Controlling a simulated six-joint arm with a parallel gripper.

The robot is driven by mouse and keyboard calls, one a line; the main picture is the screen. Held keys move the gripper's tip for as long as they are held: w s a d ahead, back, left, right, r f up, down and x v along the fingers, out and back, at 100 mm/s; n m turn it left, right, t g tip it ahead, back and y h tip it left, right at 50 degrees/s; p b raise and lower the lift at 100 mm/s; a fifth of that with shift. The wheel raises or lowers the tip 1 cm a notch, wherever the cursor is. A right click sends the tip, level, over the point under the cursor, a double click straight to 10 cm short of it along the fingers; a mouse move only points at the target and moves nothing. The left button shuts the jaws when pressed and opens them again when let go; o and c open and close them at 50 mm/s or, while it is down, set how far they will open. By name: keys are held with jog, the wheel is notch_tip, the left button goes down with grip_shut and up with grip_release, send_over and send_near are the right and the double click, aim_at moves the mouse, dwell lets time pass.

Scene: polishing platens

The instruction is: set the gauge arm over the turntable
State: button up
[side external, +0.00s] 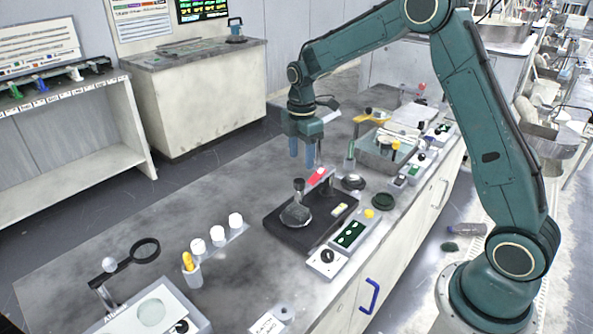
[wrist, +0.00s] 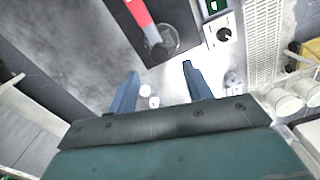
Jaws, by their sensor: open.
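My gripper (side external: 302,160) hangs over the bench, fingers down and apart. In the wrist view my gripper (wrist: 160,84) shows two blue fingers with nothing between them. A red piece (side external: 317,176), probably part of the gauge arm, is just below and right of the fingers, apart from them. The wrist view shows a red bar (wrist: 138,12) with a grey end reaching to a round disc. That glassy disc (side external: 294,217), perhaps the turntable, sits on a black base (side external: 285,232). A dark upright knob (side external: 298,185) stands by it. The gauge arm's pivot cannot be made out.
A control box (side external: 326,262) and a green-button panel (side external: 349,235) stand right of the base. A grey tray (side external: 378,155) lies behind. Bare bench (side external: 190,190) lies left.

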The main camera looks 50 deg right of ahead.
notch_tip(320, 180, up, 6)
jog(key=shift+r, duration=0.25)
dwell(0.4)
jog(key=s+a+r+m+t, duration=0.4)
jog(key=s+r+m, duration=0.55)
jog(key=s, duration=0.65)
jog(key=s+a+m, duration=0.2)
jog(key=s, duration=0.5)
jog(key=s+a+m+t, duration=0.1)
jog(key=s+m, duration=0.2)
jog(key=s, duration=0.4)
jog(key=shift+s+a+f+m+t, duration=0.3)
jog(key=shift+s+a+f+m, duration=0.05)
jog(key=shift+s+a, duration=0.05)
